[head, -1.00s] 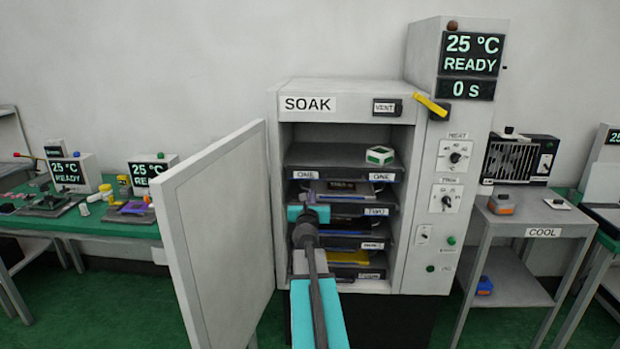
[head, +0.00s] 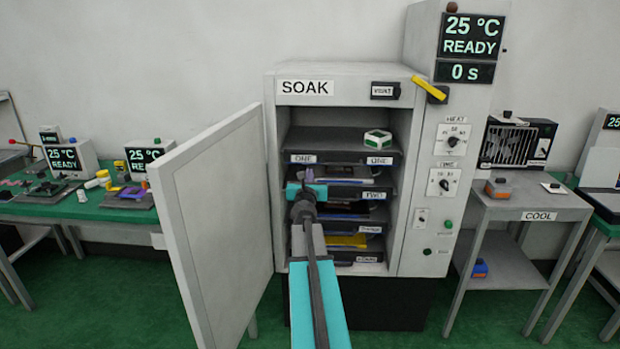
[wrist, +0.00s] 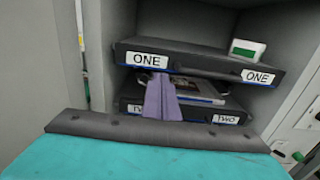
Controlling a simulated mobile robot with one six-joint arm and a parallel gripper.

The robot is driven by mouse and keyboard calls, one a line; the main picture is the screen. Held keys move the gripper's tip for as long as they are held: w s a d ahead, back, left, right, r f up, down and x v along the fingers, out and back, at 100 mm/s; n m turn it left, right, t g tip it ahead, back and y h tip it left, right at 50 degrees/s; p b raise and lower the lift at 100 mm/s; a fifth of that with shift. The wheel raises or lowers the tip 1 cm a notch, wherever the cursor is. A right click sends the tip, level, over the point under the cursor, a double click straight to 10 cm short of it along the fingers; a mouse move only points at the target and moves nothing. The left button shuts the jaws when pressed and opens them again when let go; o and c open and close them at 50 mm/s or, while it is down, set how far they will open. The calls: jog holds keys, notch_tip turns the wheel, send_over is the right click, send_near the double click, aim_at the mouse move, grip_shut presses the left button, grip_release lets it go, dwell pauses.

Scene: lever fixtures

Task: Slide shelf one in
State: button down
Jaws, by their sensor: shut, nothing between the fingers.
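Shelf one (head: 340,157) is a dark shelf with two white "ONE" labels, inside the open SOAK cabinet (head: 283,200). A small white and green box (head: 377,138) sits on its right part. In the wrist view, shelf one (wrist: 198,62) runs across the upper middle, with the box (wrist: 246,50) at its right. My gripper (head: 308,176) is in front of the cabinet, just below the left "ONE" label. In the wrist view, my purple fingers (wrist: 158,78) are together and empty, their tips just below that label. I cannot tell whether they touch the shelf.
Shelf two (wrist: 180,109) lies directly below, with a flat tray (wrist: 182,90) above it. The cabinet door (head: 222,220) stands open at the left. A yellow lever (head: 428,86) is at the upper right. The COOL table (head: 535,208) stands farther right.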

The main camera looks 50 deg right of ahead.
aim_at(311, 157)
jog(key=shift+x, duration=5.4)
jog(key=shift+d, duration=0.1)
jog(key=shift+x, duration=2.2)
jog(key=shift+r, duration=0.25)
jog(key=shift+w+r, duration=0.1)
jog(key=shift+r, duration=0.05)
jog(key=shift+p, duration=0.3)
jog(key=shift+s+a, duration=0.2)
jog(key=shift+a, duration=0.1)
jog(key=v, duration=0.6)
jog(key=shift+f, duration=0.4)
jog(key=v, duration=0.7)
jog(key=shift+s+a+b, duration=0.25)
jog(key=shift+a+b, duration=0.05)
jog(key=shift+b, duration=0.05)
